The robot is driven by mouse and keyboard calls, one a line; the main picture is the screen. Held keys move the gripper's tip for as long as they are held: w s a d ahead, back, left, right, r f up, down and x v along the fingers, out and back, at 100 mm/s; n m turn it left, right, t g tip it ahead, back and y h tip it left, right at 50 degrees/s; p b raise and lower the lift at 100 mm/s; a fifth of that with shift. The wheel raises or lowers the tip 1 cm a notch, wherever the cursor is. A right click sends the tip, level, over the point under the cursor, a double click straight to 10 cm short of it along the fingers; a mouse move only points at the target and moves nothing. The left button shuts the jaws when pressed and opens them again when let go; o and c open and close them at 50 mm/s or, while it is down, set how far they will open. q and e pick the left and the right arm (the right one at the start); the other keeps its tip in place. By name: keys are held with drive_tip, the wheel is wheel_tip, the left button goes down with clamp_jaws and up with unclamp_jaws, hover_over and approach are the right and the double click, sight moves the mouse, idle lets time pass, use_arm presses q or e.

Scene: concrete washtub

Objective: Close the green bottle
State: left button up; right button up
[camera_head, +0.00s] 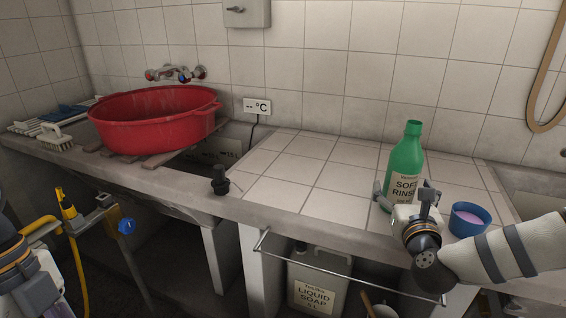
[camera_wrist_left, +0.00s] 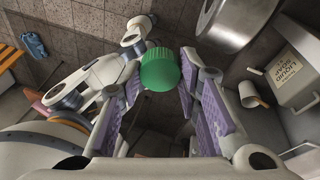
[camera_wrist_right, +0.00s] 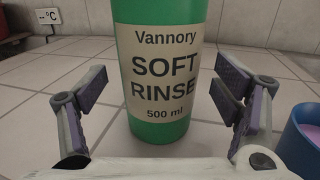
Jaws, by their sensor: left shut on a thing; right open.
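The green bottle (camera_head: 407,158), labelled SOFT RINSE, stands upright on the tiled counter at the right. Its narrow neck at the top looks bare. My right gripper (camera_head: 406,196) is open low in front of it. In the right wrist view the bottle (camera_wrist_right: 160,125) stands between the spread fingers, with a gap on both sides. My left gripper (camera_wrist_left: 161,85) is shut on a green ribbed cap (camera_wrist_left: 160,70), held between its purple pads.
A blue cup (camera_head: 469,219) with pinkish contents stands close to the right of my right gripper. A red tub (camera_head: 150,122) sits on slats over the sink at the left. A dark stopper-like object (camera_head: 220,181) stands near the counter's front edge. A rail (camera_head: 350,272) runs below; the middle tiles are clear.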

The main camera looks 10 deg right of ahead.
use_arm(q)
drive_tip(key=shift+f, duration=0.1)
use_arm(e)
drive_tip(key=shift+x, duration=1.05)
drive_tip(key=shift+a, duration=0.1)
